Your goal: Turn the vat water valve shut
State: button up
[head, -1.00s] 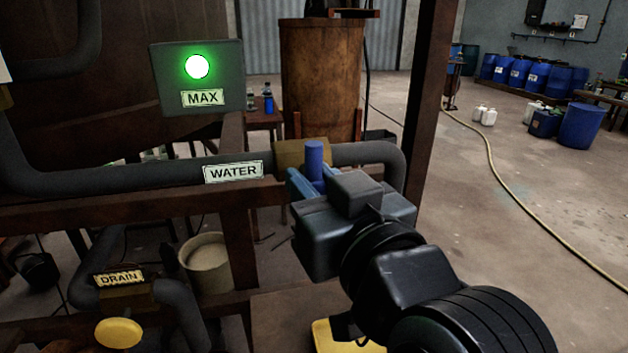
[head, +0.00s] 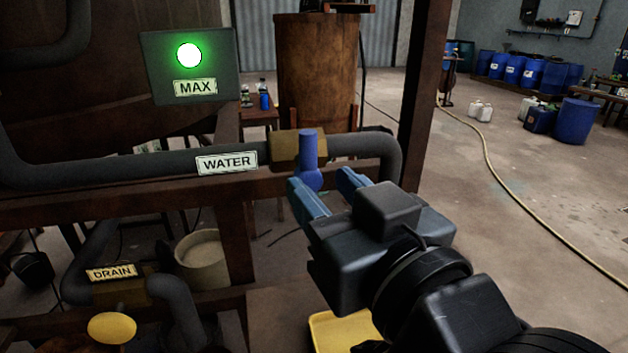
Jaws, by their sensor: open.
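The water valve has a blue handle (head: 308,150) on a brass-coloured body (head: 284,149), set in the dark pipe beside the WATER label (head: 227,162). The handle stands upright, across the run of the pipe. My gripper (head: 321,186) has blue fingers, spread apart and empty. The fingertips are in front of and just below the handle, one to each side of its lower end. I cannot tell whether either finger touches it. The MAX box (head: 190,68) above the pipe shows a lit green lamp.
Below left are the DRAIN label (head: 111,272) and a yellow knob (head: 112,328). A rusty post (head: 424,100) stands right of the pipe bend. A bucket (head: 203,255) is under the frame, and a yellow tray (head: 343,330) lies under my arm. Open floor lies to the right.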

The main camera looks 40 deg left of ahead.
jog(key=shift+v, duration=1.7)
jog(key=s+d+f+m+t+h, duration=0.25)
jog(key=d+f+m+h, duration=0.25)
jog(key=d+f, duration=0.5)
jog(key=s+d+f+m+t+h, duration=0.1)
jog(key=d+f+m+t+h, duration=0.3)
jog(key=d+f, duration=0.6)
jog(key=s+d+f+m+h, duration=0.1)
jog(key=s+d+h, duration=0.2)
jog(key=s+d, duration=0.5)
jog(key=s+d+f+m+h, duration=0.2)
jog(key=s+d+h, duration=0.2)
jog(key=s+d, duration=0.4)
jog(key=f+v, duration=0.1)
jog(key=v, duration=0.4)
jog(key=shift+s, duration=0.35)
jog(key=shift+f+g, duration=0.1)
jog(key=shift+g, duration=0.15)
